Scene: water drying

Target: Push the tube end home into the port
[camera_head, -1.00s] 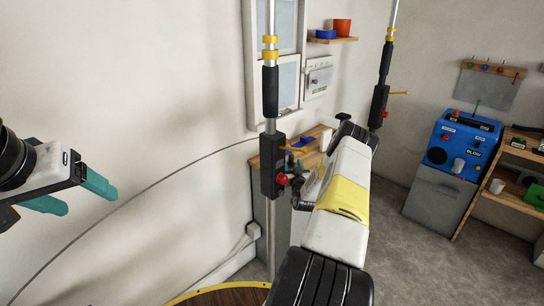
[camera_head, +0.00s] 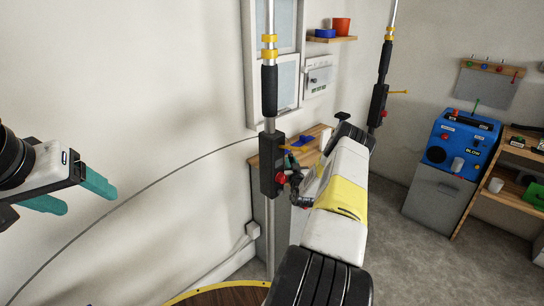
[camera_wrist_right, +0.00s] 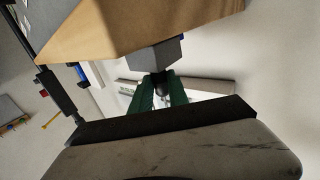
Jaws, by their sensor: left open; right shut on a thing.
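In the right wrist view, my right gripper (camera_wrist_right: 160,88) is shut on a small dark piece (camera_wrist_right: 162,92), held between its green fingers. It looks like the tube end, but most of it is hidden. A grey block (camera_wrist_right: 155,54) juts out just beyond the fingertips, below a wooden slab. I cannot make out a port opening, nor whether the held piece touches the block. My left gripper (camera_head: 80,192) is open and empty, at the far left before the bare wall.
A wooden-topped bench (camera_head: 268,156) stands against the wall behind my right arm. Two upright poles with black grips (camera_head: 269,90) flank that arm. A thin dark line (camera_head: 150,179) runs along the wall. A blue machine (camera_head: 460,145) and wooden shelves (camera_head: 480,205) stand right.

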